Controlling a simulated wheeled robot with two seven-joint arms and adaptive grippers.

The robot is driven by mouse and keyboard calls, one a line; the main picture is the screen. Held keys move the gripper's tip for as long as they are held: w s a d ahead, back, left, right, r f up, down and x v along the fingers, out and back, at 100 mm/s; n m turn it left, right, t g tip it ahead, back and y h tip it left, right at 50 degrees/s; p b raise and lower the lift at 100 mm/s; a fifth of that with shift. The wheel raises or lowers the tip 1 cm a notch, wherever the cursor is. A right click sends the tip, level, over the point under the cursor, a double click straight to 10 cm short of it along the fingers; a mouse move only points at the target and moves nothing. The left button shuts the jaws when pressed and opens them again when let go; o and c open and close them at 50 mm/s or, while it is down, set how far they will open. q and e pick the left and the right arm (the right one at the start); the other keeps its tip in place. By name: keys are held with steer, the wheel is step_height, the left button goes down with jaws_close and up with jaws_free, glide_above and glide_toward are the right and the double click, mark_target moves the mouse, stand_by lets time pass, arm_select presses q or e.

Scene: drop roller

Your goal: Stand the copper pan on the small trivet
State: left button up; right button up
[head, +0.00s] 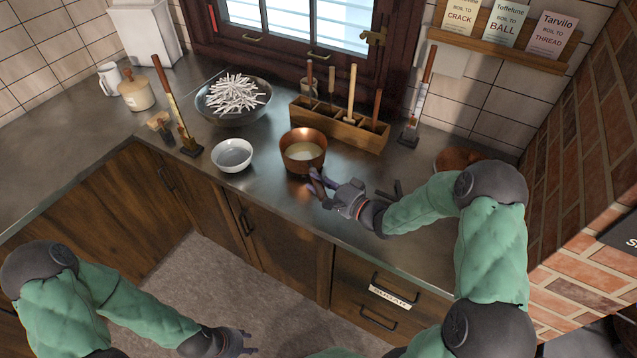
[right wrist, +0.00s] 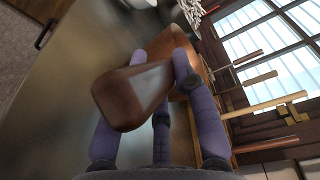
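The copper pan (head: 303,148) stands upright on the counter with pale contents inside. Its brown handle (head: 317,184) points toward the front edge. My right gripper (head: 322,187) is at this handle. In the right wrist view the handle (right wrist: 133,95) lies between my purple fingers, which bend in around it and look shut on it; the pan body (right wrist: 165,42) shows beyond. A low dark piece (head: 392,190) on the counter beside my right forearm may be the small trivet; the arm partly hides it. My left gripper (head: 246,343) is low over the floor, empty, its opening unclear.
A white bowl (head: 232,155) stands left of the pan, and a large bowl of white sticks (head: 233,98) behind it. A wooden tool box (head: 340,125) stands behind the pan. Upright tools stand at left (head: 178,110) and right (head: 418,105). A brick wall (head: 585,170) bounds the right.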

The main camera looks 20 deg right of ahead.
steer(key=shift+o, duration=1.2)
steer(key=shift+r, duration=0.1)
steer(key=shift+s+d+r, duration=0.1)
steer(key=shift+s+d, duration=0.05)
steer(key=shift+s, duration=0.05)
steer(key=p+v, duration=0.2)
steer(key=v, duration=0.9)
steer(key=shift+s, duration=0.3)
steer(key=shift+d, duration=0.1)
